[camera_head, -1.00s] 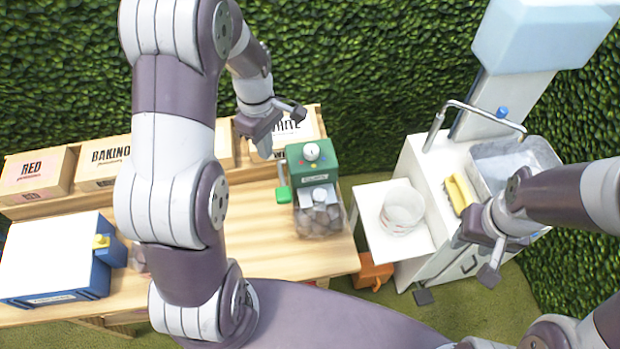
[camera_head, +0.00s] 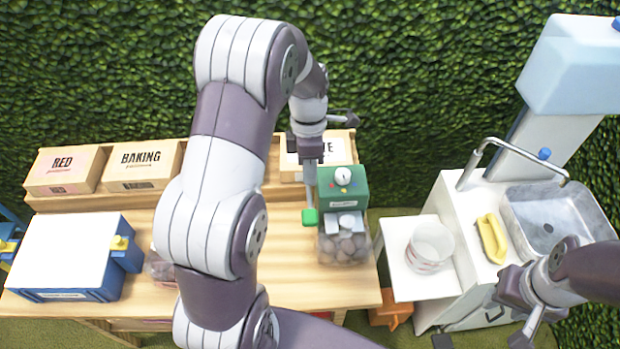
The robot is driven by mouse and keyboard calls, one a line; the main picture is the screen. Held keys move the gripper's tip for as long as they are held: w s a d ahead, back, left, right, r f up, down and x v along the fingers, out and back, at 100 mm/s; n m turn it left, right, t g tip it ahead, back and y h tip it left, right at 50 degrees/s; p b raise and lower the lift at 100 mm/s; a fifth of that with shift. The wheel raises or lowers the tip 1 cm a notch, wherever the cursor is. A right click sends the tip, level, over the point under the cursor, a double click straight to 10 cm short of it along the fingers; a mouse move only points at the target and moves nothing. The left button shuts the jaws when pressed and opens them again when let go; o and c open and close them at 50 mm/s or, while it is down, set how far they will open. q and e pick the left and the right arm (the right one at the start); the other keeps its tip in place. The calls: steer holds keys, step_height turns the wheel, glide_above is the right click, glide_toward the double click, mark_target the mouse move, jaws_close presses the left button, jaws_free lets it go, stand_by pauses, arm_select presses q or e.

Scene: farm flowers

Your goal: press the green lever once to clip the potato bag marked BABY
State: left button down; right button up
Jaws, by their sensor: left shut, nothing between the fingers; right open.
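The green clipping machine (camera_head: 352,187) stands on the wooden bench, with a white dial on top. Its green lever (camera_head: 310,217) sticks out at its left side, level with the bag. A clear bag of potatoes (camera_head: 343,249) sits at the front of the machine; I cannot read a BABY mark on it. My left gripper (camera_head: 308,157) is shut and empty, above and behind the green lever pad, beside the machine's left side. Contact with the lever cannot be made out. My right gripper (camera_head: 522,308) is open and empty at the lower right, by the sink unit.
Boxes marked RED (camera_head: 64,168) and BAKING (camera_head: 142,163) stand on the back shelf. A blue and white machine (camera_head: 72,250) is on the left, with another bag (camera_head: 160,268) partly hidden by my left arm. A white tub (camera_head: 430,247) and a sink (camera_head: 565,217) are right.

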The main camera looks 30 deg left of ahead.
mark_target(311, 214)
arm_select(q)
steer(key=p+x, duration=0.2)
steer(key=x, duration=0.7)
steer(key=shift+d+f+p, duration=0.1)
steer(key=shift+p, duration=0.25)
steer(key=shift+f, duration=0.4)
steer(key=shift+s, duration=0.1)
arm_select(e)
steer(key=shift+r, duration=0.55)
arm_select(q)
steer(key=shift+f, duration=0.15)
